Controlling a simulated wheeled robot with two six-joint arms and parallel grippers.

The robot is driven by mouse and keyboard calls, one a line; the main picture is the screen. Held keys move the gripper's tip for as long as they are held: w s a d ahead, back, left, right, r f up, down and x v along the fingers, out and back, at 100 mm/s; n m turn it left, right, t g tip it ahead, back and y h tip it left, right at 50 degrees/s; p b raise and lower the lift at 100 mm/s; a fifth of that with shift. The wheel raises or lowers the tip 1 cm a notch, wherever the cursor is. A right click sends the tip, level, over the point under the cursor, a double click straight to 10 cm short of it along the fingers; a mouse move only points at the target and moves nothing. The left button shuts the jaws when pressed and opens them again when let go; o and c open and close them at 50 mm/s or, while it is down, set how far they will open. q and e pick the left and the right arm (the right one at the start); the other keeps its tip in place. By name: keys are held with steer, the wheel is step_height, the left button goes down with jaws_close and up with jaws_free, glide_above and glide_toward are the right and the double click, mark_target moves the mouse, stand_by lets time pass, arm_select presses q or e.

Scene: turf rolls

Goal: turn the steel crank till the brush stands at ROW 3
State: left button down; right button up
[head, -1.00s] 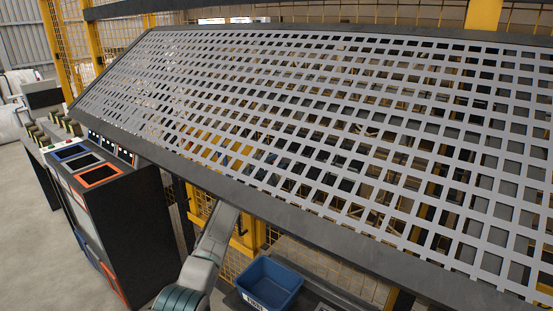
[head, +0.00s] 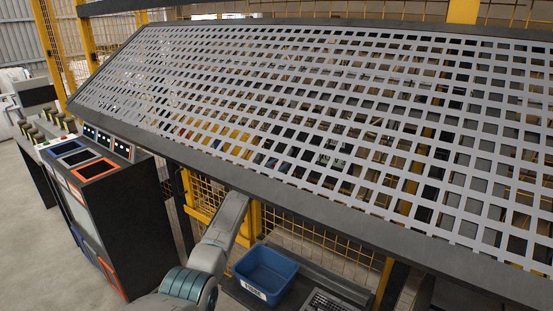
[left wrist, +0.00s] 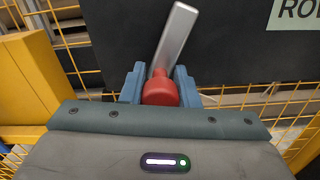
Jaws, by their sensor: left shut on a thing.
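The steel crank shows in the left wrist view as a flat metal bar (left wrist: 175,38) with a red knob (left wrist: 160,91) at its lower end. My left gripper (left wrist: 158,78) has its two blue fingers shut on the red knob, one on each side. The bar slants up and slightly right before a dark panel. A pale sign (left wrist: 295,12) at the top right reads "RO", the rest cut off. In the head view my left arm reaches up under the slanted perforated panel (head: 330,112), which hides its gripper. I cannot make out the brush. My right gripper is not in view.
A dark cabinet (head: 125,215) with coloured trays on top stands at the left in the head view. A blue labelled bin (head: 268,268) sits close right of my left arm. Yellow posts and mesh fencing stand behind.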

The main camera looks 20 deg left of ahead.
arm_select(q)
steer(key=shift+s+d+f+n+p, duration=0.15)
steer(key=shift+d+n+p, duration=0.25)
steer(key=shift+n, duration=0.35)
steer(key=shift+s+d+n+p, duration=0.1)
steer(key=shift+d+n+p, duration=0.2)
steer(key=shift+n+p, duration=0.35)
steer(key=shift+s+d+f+n+p, duration=0.15)
steer(key=shift+d+n+p, duration=0.2)
steer(key=shift+n, duration=0.55)
steer(key=c, duration=1.1)
jaws_free()
steer(key=p+v, duration=0.3)
steer(key=v, duration=0.7)
steer(key=shift+s, duration=0.35)
steer(key=shift+a, duration=0.1)
